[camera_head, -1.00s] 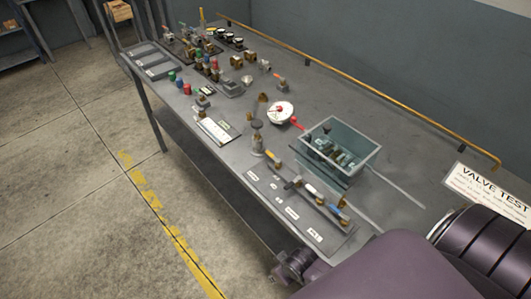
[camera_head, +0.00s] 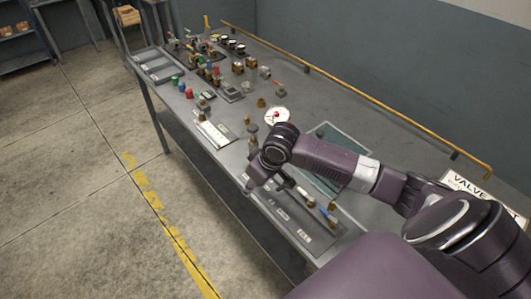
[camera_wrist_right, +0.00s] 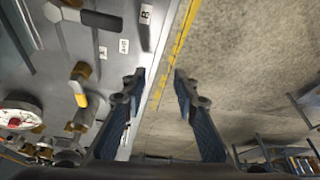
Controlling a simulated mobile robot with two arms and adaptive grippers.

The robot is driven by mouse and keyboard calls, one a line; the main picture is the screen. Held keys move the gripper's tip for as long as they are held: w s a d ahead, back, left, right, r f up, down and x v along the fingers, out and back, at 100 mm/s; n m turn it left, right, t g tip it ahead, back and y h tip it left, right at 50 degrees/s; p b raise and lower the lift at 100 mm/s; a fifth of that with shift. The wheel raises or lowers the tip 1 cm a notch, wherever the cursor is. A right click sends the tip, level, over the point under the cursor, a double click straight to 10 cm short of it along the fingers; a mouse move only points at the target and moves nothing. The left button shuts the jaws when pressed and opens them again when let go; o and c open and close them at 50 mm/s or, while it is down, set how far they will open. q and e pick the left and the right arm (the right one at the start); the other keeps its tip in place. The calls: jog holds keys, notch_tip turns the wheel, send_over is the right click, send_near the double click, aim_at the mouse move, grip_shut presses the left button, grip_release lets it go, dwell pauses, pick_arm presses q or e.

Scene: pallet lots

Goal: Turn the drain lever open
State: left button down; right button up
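A grey valve board (camera_head: 283,213) with labelled levers lies along the table's front edge. A white-handled lever (camera_head: 304,194) and a blue-handled lever (camera_head: 329,215) show on it. In the right wrist view a yellow-handled lever (camera_wrist_right: 81,95) and a dark-handled lever (camera_wrist_right: 98,19) show left of the fingers, near labels such as A and B. I cannot tell which is the drain lever. My right gripper (camera_head: 252,186) hangs over the board's far end by the front edge. Its fingers (camera_wrist_right: 160,76) are apart and empty. The right arm hides part of the board. My left gripper is not in view.
A white round dial (camera_head: 277,117) and a document (camera_head: 215,133) are beyond the gripper. Several valves and fittings crowd the table's far end. A brass rail (camera_head: 360,95) runs along the back.

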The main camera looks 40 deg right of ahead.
jog(key=w+d+r, duration=0.1)
jog(key=d+r, duration=0.2)
jog(key=w+d+r+m, duration=0.1)
jog(key=w+d+r, duration=0.1)
jog(key=d, duration=0.2)
jog(key=w+d+r+m, duration=0.1)
jog(key=d+r, duration=0.2)
jog(key=shift+w+d+r+h, duration=0.2)
jog(key=shift+r+h, duration=0.15)
jog(key=shift+h, duration=0.05)
jog(key=shift+t, duration=0.3)
jog(key=p+x, duration=0.1)
jog(key=x, duration=0.6)
jog(key=shift+w+a+f+p, duration=0.1)
jog(key=shift+f+p, duration=0.15)
jog(key=shift+p, duration=0.15)
jog(key=shift+c, duration=0.5)
grip_shut()
